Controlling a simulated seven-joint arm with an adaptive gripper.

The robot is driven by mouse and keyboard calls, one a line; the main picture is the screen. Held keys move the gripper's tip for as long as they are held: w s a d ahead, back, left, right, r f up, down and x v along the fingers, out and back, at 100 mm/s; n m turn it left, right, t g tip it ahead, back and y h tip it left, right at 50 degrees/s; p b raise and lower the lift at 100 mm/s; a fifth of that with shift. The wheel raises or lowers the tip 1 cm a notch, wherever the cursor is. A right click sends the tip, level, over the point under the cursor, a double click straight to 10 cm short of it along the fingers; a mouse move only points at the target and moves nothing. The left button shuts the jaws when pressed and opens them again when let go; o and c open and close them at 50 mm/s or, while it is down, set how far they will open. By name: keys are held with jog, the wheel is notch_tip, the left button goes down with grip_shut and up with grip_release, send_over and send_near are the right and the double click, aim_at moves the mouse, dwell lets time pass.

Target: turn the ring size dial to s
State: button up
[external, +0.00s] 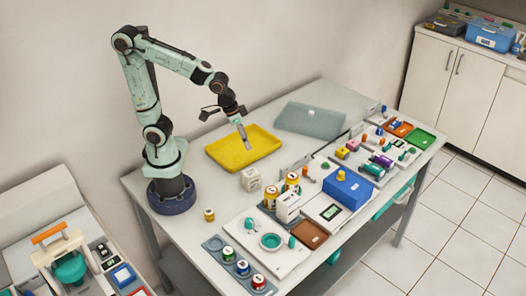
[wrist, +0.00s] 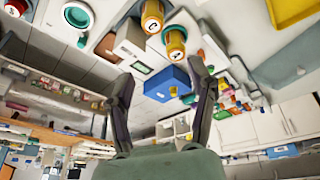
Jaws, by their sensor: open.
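My gripper (external: 241,122) is raised over the back of the table, near the yellow tray (external: 243,153). In the wrist view, its two fingers (wrist: 163,85) are spread apart with nothing between them. I cannot single out the ring size dial or read an "s" mark in either view. Small round and knob-like parts lie among the table items, including a teal round piece (external: 271,241) on a white plate and several labelled round pots (external: 243,267) at the front. They are too small to read.
A blue box (external: 347,189) stands mid-table; it also shows in the wrist view (wrist: 168,82). Yellow-labelled jars (external: 271,196), a white box (external: 288,206) and a white cube (external: 251,179) stand nearby. The table's left part is mostly clear.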

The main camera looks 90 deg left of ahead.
jog(key=w+d+f+m, duration=0.1)
jog(key=w+d+f, duration=0.4)
jog(key=d+f, duration=0.1)
jog(key=m+g, duration=0.2)
jog(key=g, duration=0.2)
send_over(249, 220)
notch_tip(249, 220, down, 11)
jog(key=shift+r, duration=0.2)
notch_tip(249, 220, down, 5)
jog(key=shift+r, duration=0.1)
jog(key=shift+f, duration=0.65)
grip_shut()
